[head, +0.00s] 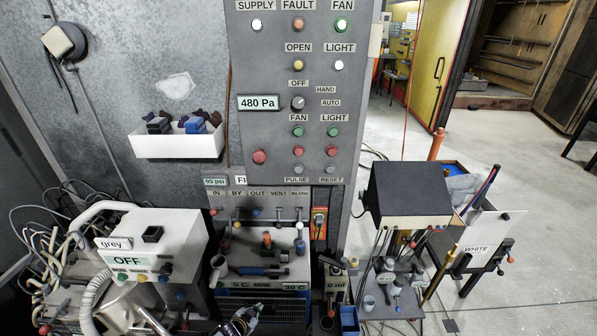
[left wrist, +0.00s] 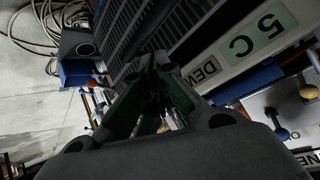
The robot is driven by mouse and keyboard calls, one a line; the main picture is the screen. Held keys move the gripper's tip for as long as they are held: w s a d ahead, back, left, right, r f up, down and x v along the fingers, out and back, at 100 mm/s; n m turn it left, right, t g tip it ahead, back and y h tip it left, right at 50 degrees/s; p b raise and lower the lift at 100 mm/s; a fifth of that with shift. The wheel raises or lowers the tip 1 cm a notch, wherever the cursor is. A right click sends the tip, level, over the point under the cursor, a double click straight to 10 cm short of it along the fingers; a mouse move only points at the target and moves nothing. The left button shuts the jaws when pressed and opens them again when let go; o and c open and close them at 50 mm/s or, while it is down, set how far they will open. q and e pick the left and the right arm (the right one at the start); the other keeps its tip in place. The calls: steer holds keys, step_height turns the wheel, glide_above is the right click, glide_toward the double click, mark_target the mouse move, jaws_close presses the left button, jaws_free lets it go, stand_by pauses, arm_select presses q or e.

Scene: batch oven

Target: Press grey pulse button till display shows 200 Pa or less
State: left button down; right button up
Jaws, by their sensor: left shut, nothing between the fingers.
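The grey pulse button (head: 298,168) sits low on the grey control panel, just above the PULSE label. The display (head: 258,103) reads 480 Pa. My left gripper (head: 248,313) is low in the head view, in front of the blue crate and well below the button. It is shut and empty, touching no button. Its dark fingers (left wrist: 158,68) also show in the left wrist view, where the pulse button and display are not seen. My right gripper is not in view.
A similar grey RESET button (head: 331,169) is right of the pulse button; a red button (head: 259,157) is to its left. A white box marked OFF (head: 150,245) stands left.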

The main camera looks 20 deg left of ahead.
mark_target(299, 169)
arm_select(q)
steer(key=w+d+r+m+t+h, duration=0.1)
steer(key=w+d+r+m+t, duration=0.15)
steer(key=w+r, duration=0.8)
steer(key=w+d+r+m+t+h, duration=0.1)
steer(key=w+r+t+h, duration=0.35)
steer(key=r, duration=1.05)
steer(key=w+d+r+m+h, duration=0.1)
steer(key=d+r, duration=0.2)
steer(key=r, duration=0.5)
steer(key=d+r+m+h, duration=0.1)
steer(key=d+r+m, duration=0.1)
steer(key=r, duration=0.7)
steer(key=w+d+r+m+h, duration=0.1)
steer(key=d+r+m, duration=0.1)
steer(key=r, duration=0.6)
steer(key=shift+w+d+r, duration=0.15)
steer(key=shift+w+d, duration=0.2)
steer(key=shift+d, duration=0.5)
steer(key=shift+w+h, duration=0.2)
steer(key=shift+h, duration=0.05)
steer(key=shift+w+a+b, duration=0.4)
steer(key=shift+w, duration=0.95)
steer(key=shift+w+a+b, duration=0.35)
steer(key=shift+w+a, duration=0.1)
steer(key=shift+w, duration=0.9)
steer(key=shift+w+a+b, duration=0.4)
steer(key=shift+w, duration=0.95)
